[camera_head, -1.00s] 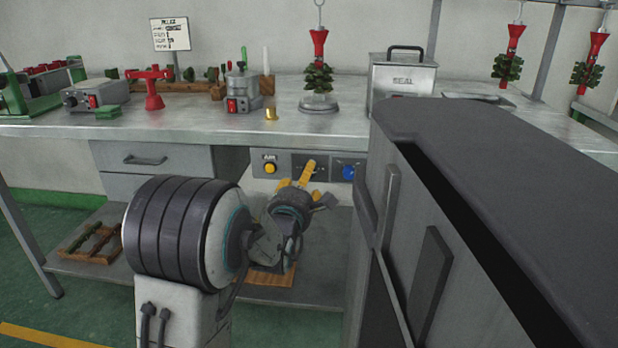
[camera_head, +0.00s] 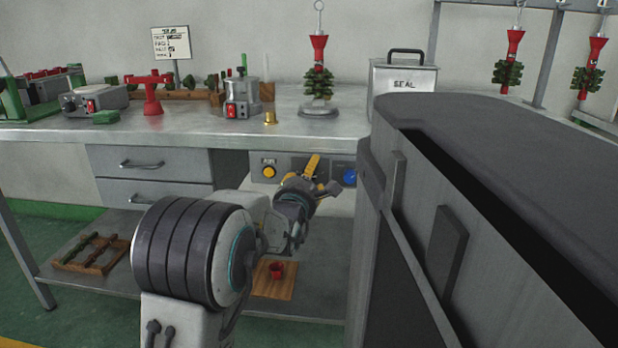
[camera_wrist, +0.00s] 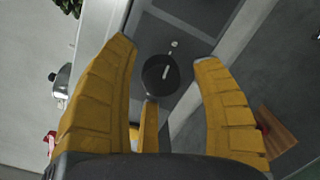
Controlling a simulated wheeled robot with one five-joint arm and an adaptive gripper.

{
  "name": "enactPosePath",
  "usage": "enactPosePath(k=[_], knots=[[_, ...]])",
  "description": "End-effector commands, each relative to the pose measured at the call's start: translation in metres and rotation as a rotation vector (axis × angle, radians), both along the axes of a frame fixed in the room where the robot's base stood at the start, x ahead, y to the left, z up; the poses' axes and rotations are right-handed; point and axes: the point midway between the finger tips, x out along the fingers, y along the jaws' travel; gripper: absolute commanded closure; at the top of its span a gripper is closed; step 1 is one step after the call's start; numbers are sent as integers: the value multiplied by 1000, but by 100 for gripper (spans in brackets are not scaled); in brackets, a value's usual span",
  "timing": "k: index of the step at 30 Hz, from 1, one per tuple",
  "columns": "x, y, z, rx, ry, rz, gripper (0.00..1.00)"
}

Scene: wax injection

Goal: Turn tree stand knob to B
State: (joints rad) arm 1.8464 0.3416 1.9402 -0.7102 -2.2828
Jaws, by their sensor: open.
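The knob (camera_wrist: 158,76) is a dark round dial with a white pointer line, set on a grey panel. It lies between the yellow fingers of my gripper (camera_wrist: 169,56) in the wrist view, with a third finger below it. The fingers are spread and open, and contact with the knob cannot be told. A small pale mark (camera_wrist: 173,44) sits beyond the knob; I cannot read it. In the head view my gripper (camera_head: 313,166) is at the control panel (camera_head: 291,160) under the bench, and it hides the knob.
A yellow button (camera_head: 268,171) and a blue button (camera_head: 350,177) flank the knob's place on the panel. The bench top (camera_head: 200,128) overhangs above. A large grey body fills the right side.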

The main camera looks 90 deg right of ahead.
Motion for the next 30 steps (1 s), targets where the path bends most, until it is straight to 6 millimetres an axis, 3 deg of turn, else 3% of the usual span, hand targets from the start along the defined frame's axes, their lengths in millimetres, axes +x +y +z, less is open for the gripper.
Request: enactPosePath(k=[2, 21, 30], knots=[[0, 0, 0, 0, 0, 0, 41], [0, 0, 1, -3, 1, 0, 98], [0, 0, 2, -27, -108, -1, 100]])
